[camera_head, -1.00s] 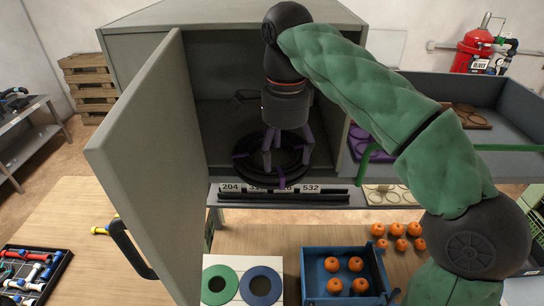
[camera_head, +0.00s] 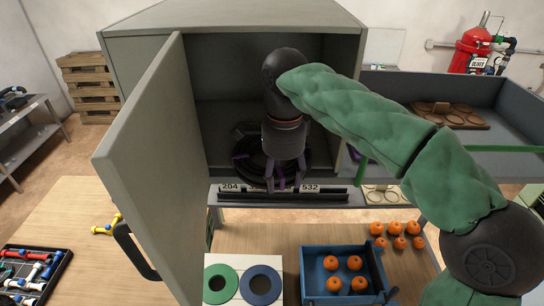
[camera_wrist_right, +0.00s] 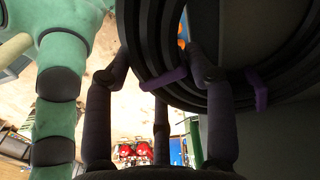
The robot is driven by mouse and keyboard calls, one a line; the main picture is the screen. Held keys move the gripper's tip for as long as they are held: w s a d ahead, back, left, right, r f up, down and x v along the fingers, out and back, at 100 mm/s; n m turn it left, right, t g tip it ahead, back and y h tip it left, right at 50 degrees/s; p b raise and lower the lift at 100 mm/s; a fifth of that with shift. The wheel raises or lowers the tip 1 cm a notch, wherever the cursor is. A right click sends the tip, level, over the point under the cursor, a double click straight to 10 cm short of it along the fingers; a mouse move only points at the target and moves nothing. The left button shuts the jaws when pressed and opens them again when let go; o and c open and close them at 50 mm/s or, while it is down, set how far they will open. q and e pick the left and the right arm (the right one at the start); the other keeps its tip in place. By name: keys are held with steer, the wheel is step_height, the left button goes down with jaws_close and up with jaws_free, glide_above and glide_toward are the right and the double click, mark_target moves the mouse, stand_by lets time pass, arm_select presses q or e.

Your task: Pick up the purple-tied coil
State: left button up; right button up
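The purple-tied coil (camera_head: 243,166) is a black ring of hose with purple ties, inside the grey cabinet at its front edge. My right gripper (camera_head: 286,184) reaches down at the coil's front rim and hides part of it. In the right wrist view, the coil (camera_wrist_right: 150,38) fills the upper right. The dark fingers of my right gripper (camera_wrist_right: 158,62) stand on both sides of the hose bundle, close to a purple tie. I cannot tell whether they press on it. My left gripper is not in view.
The open cabinet door (camera_head: 150,165) stands left of the gripper. A number strip (camera_head: 230,187) runs along the shelf edge. Below are a blue crate (camera_head: 312,300) with orange fruit, and green (camera_head: 220,268) and blue rings (camera_head: 260,271) on a white board. A grey tray stands right (camera_head: 500,150).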

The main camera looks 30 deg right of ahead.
jaws_close()
steer(key=shift+r, duration=0.2)
